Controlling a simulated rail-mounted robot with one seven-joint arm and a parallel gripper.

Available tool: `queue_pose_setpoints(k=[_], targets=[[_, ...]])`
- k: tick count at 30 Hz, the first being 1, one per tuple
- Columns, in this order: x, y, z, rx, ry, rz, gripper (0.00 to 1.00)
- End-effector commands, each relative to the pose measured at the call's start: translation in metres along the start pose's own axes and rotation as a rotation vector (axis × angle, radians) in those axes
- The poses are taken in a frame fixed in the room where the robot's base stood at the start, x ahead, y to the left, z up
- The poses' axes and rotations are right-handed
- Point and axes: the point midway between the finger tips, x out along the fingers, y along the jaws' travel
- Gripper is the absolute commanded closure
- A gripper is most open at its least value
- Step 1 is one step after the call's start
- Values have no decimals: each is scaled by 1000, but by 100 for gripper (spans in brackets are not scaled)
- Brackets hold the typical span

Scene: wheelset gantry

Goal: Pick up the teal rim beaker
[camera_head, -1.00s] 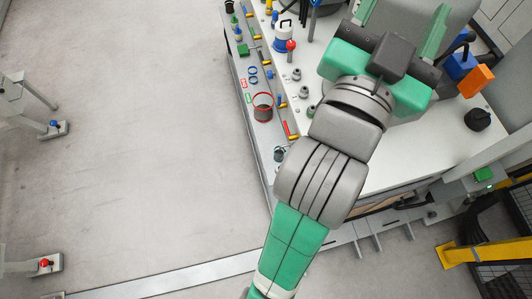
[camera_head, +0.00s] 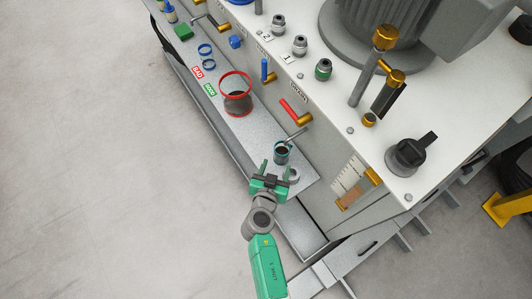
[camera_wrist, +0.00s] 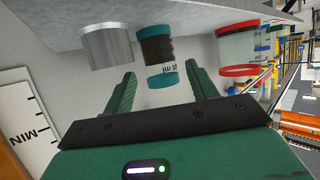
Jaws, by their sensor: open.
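The teal rim beaker (camera_head: 282,152) is a small clear vessel with dark contents, standing near the front end of the grey ledge. In the wrist view, the beaker (camera_wrist: 157,56) shows teal bands at both ends and a printed ml label. My gripper (camera_head: 276,170) is open and empty, just on the near side of the beaker. In the wrist view, its two green fingers (camera_wrist: 161,76) point toward the beaker, which appears centred between their tips. I cannot tell whether the tips overlap its sides.
A larger red-rim beaker (camera_head: 237,104) stands farther along the ledge. A silver cylinder (camera_wrist: 107,46) stands close on the other side, near one finger. A red-handled valve (camera_head: 294,112) and a metal spout (camera_head: 292,138) project from the cabinet near the beaker. Open floor lies left.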

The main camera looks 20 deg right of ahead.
Motion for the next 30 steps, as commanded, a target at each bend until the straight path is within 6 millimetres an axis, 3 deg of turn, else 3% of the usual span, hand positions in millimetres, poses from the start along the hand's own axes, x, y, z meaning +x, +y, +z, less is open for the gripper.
queue_pose_setpoints(k=[4, 13, 21, 29, 30], targets=[[4, 0, -2, 1, 1, 0, 42], [32, 0, -2, 1, 1, 0, 42], [75, 0, -1, 1, 2, 0, 42], [78, 0, -3, 1, 1, -1, 42], [77, 0, -3, 1, 1, -1, 50]])
